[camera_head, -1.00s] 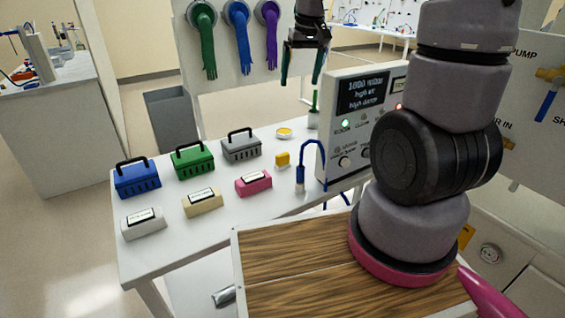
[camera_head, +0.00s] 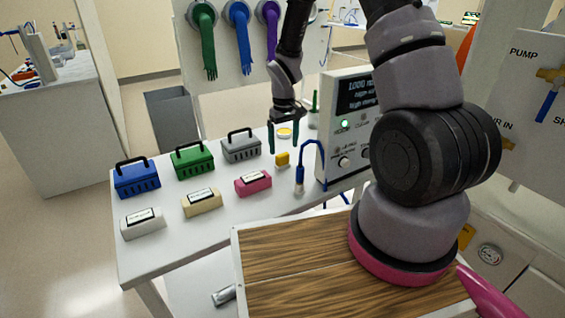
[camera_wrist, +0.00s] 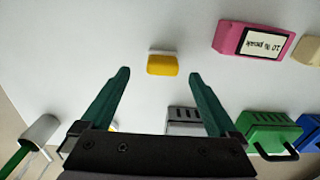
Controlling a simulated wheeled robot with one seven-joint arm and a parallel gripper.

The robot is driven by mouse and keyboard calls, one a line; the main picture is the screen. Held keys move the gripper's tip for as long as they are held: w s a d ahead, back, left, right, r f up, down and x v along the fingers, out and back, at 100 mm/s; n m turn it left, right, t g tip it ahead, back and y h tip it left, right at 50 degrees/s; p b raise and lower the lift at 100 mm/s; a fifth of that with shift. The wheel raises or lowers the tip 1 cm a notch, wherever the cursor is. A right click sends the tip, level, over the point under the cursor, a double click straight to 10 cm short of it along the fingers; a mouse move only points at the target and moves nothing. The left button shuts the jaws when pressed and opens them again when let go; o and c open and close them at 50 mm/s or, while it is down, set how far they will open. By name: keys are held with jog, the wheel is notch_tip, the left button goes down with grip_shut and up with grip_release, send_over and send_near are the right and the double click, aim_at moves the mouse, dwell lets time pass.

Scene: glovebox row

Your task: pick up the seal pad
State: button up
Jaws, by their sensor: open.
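No readable label names the seal pad. A small yellow block with a white part (camera_head: 282,159) sits on the white table, and it also shows in the wrist view (camera_wrist: 162,65). A flat round yellow-topped disc (camera_head: 285,132) lies farther back; in the wrist view it is mostly hidden behind my gripper. I cannot tell for sure which is the seal pad. My gripper (camera_head: 283,151) is open and empty, with dark green fingers pointing down above the table. In the wrist view the block appears just beyond and between the fingertips (camera_wrist: 159,74), not touching them.
A pink labelled block (camera_head: 253,182) and a grey handled box (camera_head: 240,147) stand left of the yellow block. A blue hooked tube on a stand (camera_head: 300,180) and the control panel box (camera_head: 346,125) are close on the right. Green and blue boxes stand farther left.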

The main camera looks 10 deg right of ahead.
aim_at(282, 154)
jog(key=f, duration=0.5)
jog(key=shift+a+f, duration=0.1)
jog(key=shift+a, duration=0.1)
jog(key=c, duration=1.4)
